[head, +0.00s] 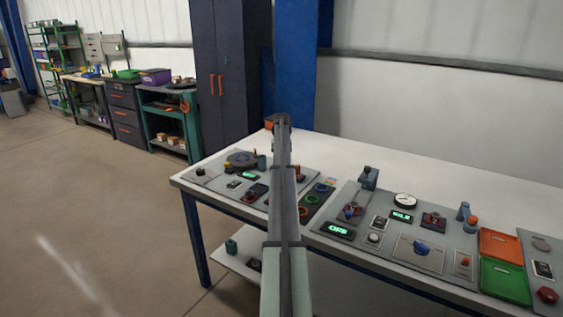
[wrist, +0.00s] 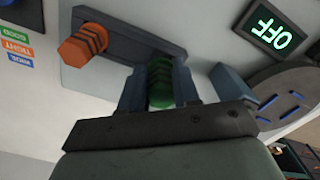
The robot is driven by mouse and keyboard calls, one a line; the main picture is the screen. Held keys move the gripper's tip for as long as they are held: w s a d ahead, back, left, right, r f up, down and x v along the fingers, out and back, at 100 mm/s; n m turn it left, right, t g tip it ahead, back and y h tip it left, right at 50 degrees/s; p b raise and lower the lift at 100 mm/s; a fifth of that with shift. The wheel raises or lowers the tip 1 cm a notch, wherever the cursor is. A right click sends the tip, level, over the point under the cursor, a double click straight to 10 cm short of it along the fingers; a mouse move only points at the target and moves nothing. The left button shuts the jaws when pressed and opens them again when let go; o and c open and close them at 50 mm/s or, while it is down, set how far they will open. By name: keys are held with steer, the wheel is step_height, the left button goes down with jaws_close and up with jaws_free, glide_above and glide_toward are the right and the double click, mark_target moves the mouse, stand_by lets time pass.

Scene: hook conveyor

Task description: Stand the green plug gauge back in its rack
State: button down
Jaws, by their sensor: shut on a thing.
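In the wrist view my gripper (wrist: 160,92) is shut on the green plug gauge (wrist: 160,80), whose ribbed handle shows between the two fingers. The dark grey rack (wrist: 128,38) lies just beyond the fingers, and the green gauge is at its right end in that view. I cannot tell whether its lower end is in the rack's hole or only over it. An orange ribbed gauge (wrist: 84,46) stands at the rack's other end. In the head view my arm hides the green gauge, my fingers and most of the rack; the orange gauge (head: 300,172) shows just right of the arm.
A blue-grey block (wrist: 232,84), a round slotted disc (wrist: 290,98) and a display reading OFF (wrist: 268,28) are right of the fingers in the wrist view. Coloured labels (wrist: 17,47) lie left. In the head view, control panels, green and orange trays (head: 505,280) fill the bench's right.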

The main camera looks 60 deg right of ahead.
steer(key=shift+f, duration=0.9)
stand_by(0.8)
steer(key=shift+c, duration=1.7)
jaws_free()
steer(key=shift+r, duration=0.15)
steer(key=shift+r, duration=3.4)
steer(key=shift+w, duration=0.1)
